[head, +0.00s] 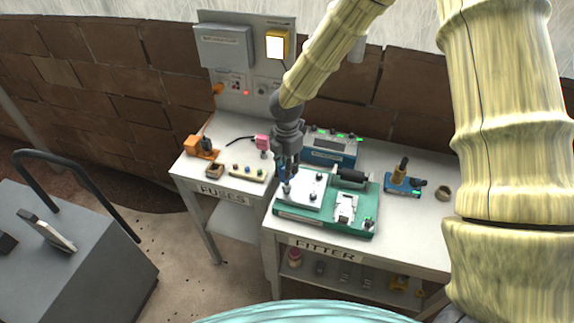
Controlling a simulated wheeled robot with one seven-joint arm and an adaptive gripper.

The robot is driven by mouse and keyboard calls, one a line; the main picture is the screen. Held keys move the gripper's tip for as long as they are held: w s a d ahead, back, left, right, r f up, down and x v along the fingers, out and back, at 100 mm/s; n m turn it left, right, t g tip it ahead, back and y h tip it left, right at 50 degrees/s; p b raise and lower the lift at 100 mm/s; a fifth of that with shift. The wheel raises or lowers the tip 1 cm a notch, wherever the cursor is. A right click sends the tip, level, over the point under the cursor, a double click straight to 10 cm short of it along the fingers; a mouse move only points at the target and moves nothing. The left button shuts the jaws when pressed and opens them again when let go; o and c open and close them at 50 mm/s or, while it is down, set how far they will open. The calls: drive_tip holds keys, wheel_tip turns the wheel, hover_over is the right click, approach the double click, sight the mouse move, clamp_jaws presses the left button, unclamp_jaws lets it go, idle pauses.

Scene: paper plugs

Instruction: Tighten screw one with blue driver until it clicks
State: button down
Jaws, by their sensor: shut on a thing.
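My gripper (288,160) points down over the left part of the fitter bench. It is shut on the blue driver (282,173), of which only a small blue part shows between the fingers. Below it is a white plate (308,188) on a green fixture (345,222). The driver's lower end is at or just above a screw (287,188) near the plate's left edge. I cannot tell whether the tip sits in the screw head. Other dark screw heads show on the plate. Their numbers are too small to read.
A blue box with green lights (330,150) stands behind the fixture. A blue holder with a yellow-handled tool (402,182) and a small brown ring (443,193) are to the right. The fuses table (215,178) adjoins at left. The white bench top right of the fixture is mostly clear.

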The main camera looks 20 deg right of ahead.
drive_tip(key=shift+f+b, duration=0.35)
drive_tip(key=shift+f, duration=0.6)
idle(0.4)
drive_tip(key=m, duration=0.7)
drive_tip(key=shift+m+b, duration=0.3)
drive_tip(key=shift+b, duration=0.05)
drive_tip(key=m, duration=0.7)
drive_tip(key=shift+n, duration=0.3)
drive_tip(key=shift+n, duration=0.4)
drive_tip(key=shift+r+p, duration=0.2)
drive_tip(key=shift+p, duration=0.15)
